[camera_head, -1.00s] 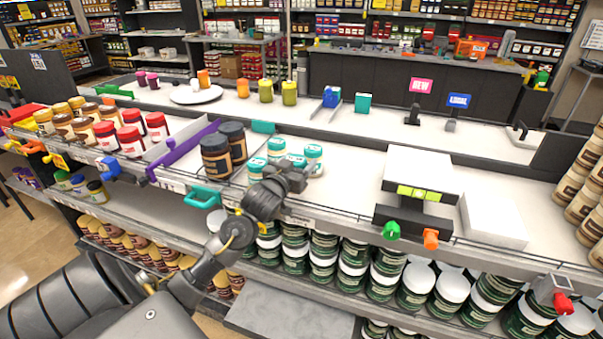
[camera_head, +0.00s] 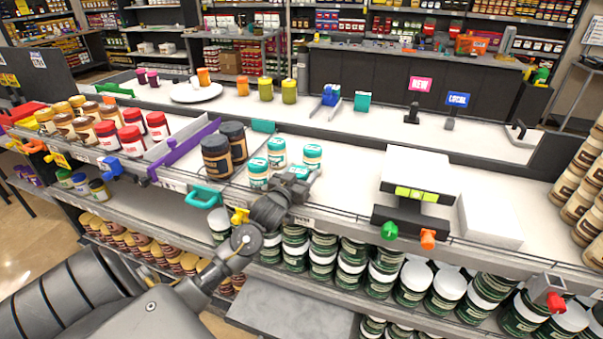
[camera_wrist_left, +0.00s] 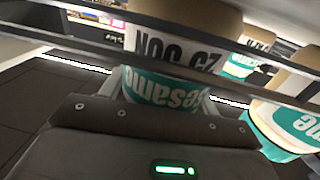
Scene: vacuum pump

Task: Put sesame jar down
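Several sesame jars with teal lids stand on the shelf counter, among them a back one (camera_head: 276,150), a left one (camera_head: 258,172) and a right one (camera_head: 312,155). My left gripper (camera_head: 295,182) is at the front of this group, low over the counter's front edge. A sesame jar (camera_head: 298,172) sits at its fingers, mostly hidden by them in the head view. In the left wrist view this sesame jar (camera_wrist_left: 170,88) is centred close against the palm, and the gripper appears shut on it. Whether its base touches the counter is hidden. My right gripper is not in view.
Dark-lidded jars (camera_head: 217,158) stand left of the sesame jars. Wire rails run along the counter's front edge. A white box-shaped device (camera_head: 420,172) stands to the right. In the left wrist view another sesame jar (camera_wrist_left: 290,130) is close on the right.

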